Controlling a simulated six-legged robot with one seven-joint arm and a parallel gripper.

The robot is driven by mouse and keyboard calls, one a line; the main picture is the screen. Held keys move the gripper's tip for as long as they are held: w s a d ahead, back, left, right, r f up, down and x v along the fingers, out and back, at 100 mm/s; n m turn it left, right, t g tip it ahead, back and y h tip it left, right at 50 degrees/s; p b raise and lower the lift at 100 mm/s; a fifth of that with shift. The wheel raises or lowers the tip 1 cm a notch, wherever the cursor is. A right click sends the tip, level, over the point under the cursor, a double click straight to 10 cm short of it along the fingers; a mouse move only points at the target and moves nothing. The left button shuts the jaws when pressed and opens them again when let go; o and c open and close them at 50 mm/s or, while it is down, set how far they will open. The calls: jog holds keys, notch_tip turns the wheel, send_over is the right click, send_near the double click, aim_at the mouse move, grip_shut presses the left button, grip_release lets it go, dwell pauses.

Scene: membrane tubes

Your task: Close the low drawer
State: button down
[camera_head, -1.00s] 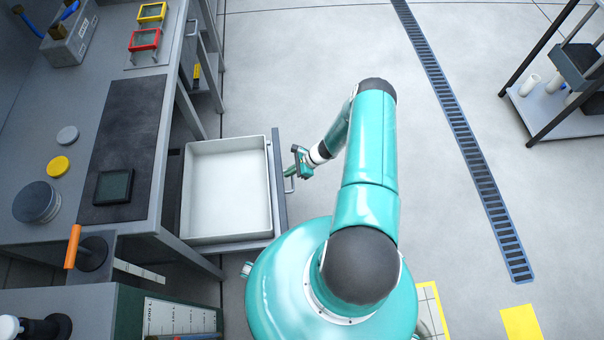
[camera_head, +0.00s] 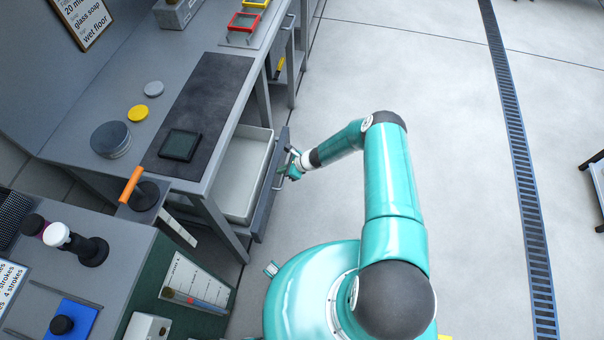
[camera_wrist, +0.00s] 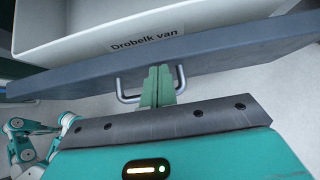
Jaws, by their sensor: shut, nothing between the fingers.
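The low drawer (camera_head: 243,172) is a white bin with a grey front panel (camera_head: 271,184) under the workbench, partly pulled out. In the wrist view its white wall (camera_wrist: 90,42) carries the label "Drobelk van", and the grey front (camera_wrist: 90,75) spans the picture. The drawer has a metal bar handle (camera_wrist: 126,97). My gripper (camera_head: 292,168) is at the drawer front, by the handle. In the wrist view its green fingers (camera_wrist: 158,82) are together, with nothing between them, between the handle's two ends. Whether the fingertips touch the panel I cannot tell.
The workbench (camera_head: 213,78) stands above the drawer, with a leg (camera_head: 222,228) close to its near side. A grey side bench (camera_head: 105,247) stands at the lower left. The floor (camera_head: 455,150) to the right is clear, with a drain grate (camera_head: 520,150).

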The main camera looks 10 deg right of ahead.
aim_at(262, 167)
jog(key=w+a, duration=0.1)
jog(key=a, duration=0.1)
jog(key=w+a, duration=0.1)
jog(key=a, duration=0.1)
jog(key=w+a, duration=0.1)
jog(key=a, duration=0.1)
jog(key=shift+a, duration=0.25)
jog(key=shift+w+a+r, duration=0.1)
jog(key=shift+w+a, duration=0.1)
jog(key=shift+a, duration=0.45)
jog(key=shift+s+d, duration=0.1)
jog(key=shift+d, duration=0.35)
jog(key=d, duration=0.1)
jog(key=s+d, duration=0.1)
jog(key=d, duration=0.1)
jog(key=s+d, duration=0.1)
jog(key=shift+d+r, duration=0.35)
jog(key=shift+d, duration=0.05)
jog(key=v, duration=0.8)
jog(key=shift+d+r, duration=0.15)
jog(key=shift+d, duration=0.1)
jog(key=shift+s+r, duration=0.1)
